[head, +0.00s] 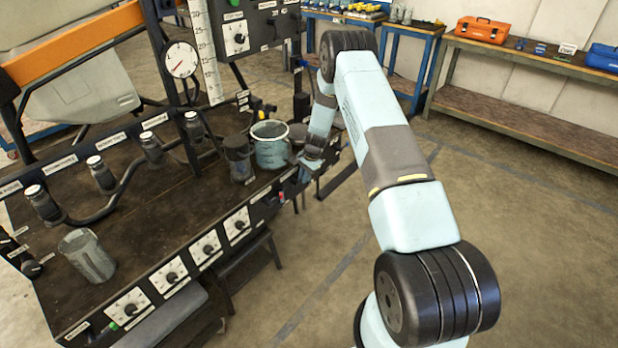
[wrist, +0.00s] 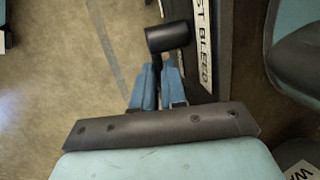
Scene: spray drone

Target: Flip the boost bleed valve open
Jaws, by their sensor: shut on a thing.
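The boost bleed valve's lever (wrist: 168,37) shows in the wrist view as a black cylindrical knob on a thin dark stem. Beside it on the panel edge is a white label (wrist: 203,45), of which "ST BLEED" is readable. My gripper (wrist: 158,82) has blue fingers, and they are shut around the stem just below the knob. In the head view my gripper (head: 304,170) is at the bench's right front edge, and my wrist largely hides the valve there. The valve body is not clear in either view.
A pale blue jug (head: 271,150) and a dark cup (head: 238,160) stand close left of my gripper on the black bench (head: 185,200). A clear beaker (head: 88,257) stands at the bench's left. Dial knobs (head: 207,248) line its front. The floor (head: 530,240) to the right is free.

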